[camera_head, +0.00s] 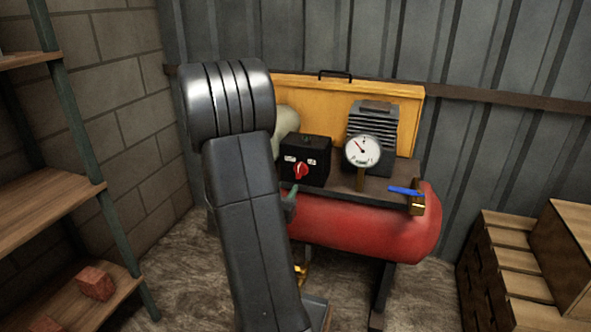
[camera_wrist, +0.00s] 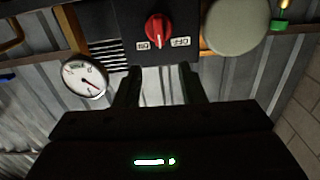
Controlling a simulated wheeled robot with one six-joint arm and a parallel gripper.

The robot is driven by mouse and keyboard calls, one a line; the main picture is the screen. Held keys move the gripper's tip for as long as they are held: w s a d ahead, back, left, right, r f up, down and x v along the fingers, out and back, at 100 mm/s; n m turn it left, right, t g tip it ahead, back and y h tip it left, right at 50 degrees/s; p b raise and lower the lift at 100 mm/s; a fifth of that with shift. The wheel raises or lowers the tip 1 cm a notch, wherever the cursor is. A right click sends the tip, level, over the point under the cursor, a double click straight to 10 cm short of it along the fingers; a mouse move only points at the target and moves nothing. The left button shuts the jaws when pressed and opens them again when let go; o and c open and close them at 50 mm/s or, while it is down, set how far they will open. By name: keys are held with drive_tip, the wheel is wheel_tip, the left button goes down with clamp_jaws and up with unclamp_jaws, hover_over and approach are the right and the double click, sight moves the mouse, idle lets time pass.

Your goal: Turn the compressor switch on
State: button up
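The compressor switch is a red rotary knob (camera_head: 301,171) on a black box (camera_head: 317,158) on top of the red compressor tank (camera_head: 365,228). In the wrist view, which is upside down, the red knob (camera_wrist: 157,29) is near the top, with OFF lettering on the right and another label on the left. I cannot tell clearly which label the knob points to. My gripper (camera_wrist: 160,73) is open and empty, its two fingers apart below the box in that view and not touching the knob.
A round pressure gauge (camera_head: 362,151) stands right of the box, and a blue-handled valve (camera_head: 406,191) is further right. A yellow panel (camera_head: 385,92) is behind. Wooden shelves (camera_head: 50,190) stand at left and wooden crates (camera_head: 510,260) at right. Floor shows between them.

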sight(298, 170)
drive_tip(key=b+x, duration=0.1)
drive_tip(key=x, duration=1.1)
drive_tip(key=shift+f, duration=0.1)
drive_tip(key=shift+s, duration=0.1)
clamp_jaws()
